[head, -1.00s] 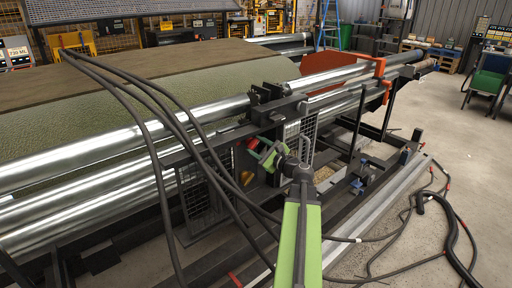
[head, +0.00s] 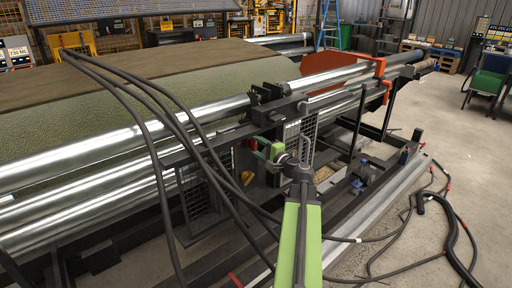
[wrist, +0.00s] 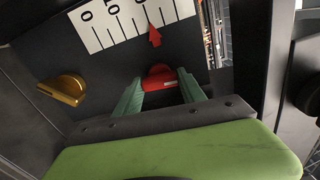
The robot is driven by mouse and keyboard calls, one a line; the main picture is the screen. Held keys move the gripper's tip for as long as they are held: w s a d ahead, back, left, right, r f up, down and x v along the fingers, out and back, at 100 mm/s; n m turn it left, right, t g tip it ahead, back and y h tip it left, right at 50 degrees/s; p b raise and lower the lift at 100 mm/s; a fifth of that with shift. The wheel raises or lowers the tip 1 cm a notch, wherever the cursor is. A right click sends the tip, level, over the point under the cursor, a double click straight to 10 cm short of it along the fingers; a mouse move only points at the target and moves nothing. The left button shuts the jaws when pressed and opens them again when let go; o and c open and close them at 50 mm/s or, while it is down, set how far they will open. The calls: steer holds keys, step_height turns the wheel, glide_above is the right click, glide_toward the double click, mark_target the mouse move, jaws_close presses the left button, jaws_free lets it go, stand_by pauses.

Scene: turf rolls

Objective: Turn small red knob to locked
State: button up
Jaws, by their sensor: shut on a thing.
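The small red knob (wrist: 160,77) is in the middle of the wrist view, below a white scale plate. My gripper (wrist: 163,82) has its two green fingers on either side of the knob and is shut on it. A pale mark shows on the knob's face. The small knob cannot be made out there. Any locked marking is not readable.
A brass knob (wrist: 63,89) sits left of the red knob. Black hoses (head: 165,130) hang in front of the machine, left of my arm. Concrete floor at the right is partly clear, with cables.

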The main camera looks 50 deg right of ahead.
steer(key=shift+n, duration=0.7)
steer(key=o, duration=1.4)
steer(key=shift+c, duration=0.2)
